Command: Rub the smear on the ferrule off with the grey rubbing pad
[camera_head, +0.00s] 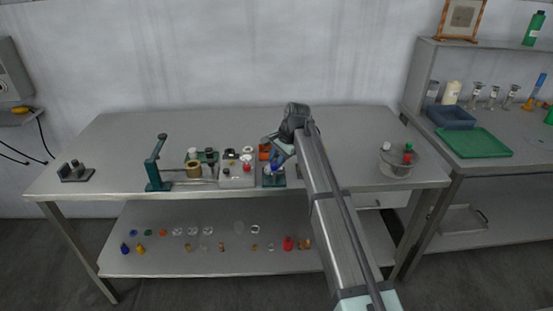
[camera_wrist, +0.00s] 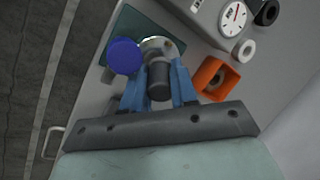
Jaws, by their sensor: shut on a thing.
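My gripper (camera_wrist: 158,73) has blue fingers closed on a dark grey cylindrical piece (camera_wrist: 160,86), which looks like the grey rubbing pad. Just beyond the fingertips in the wrist view is a pale metallic round part (camera_wrist: 161,46), probably the ferrule. It stands on a teal plate (camera_wrist: 122,28), beside a round blue cap (camera_wrist: 124,56). I cannot tell whether the pad touches the metal part, and no smear can be made out. In the head view my gripper (camera_head: 276,151) is low over the teal plate (camera_head: 274,183), and the pad is too small to make out.
An orange open block (camera_wrist: 214,78) and a box with a dial (camera_wrist: 226,16) stand close to my gripper. A teal hand press (camera_head: 155,165) stands farther left, and a grey bowl (camera_head: 398,168) stands at the right. The bench (camera_head: 330,125) is clear behind.

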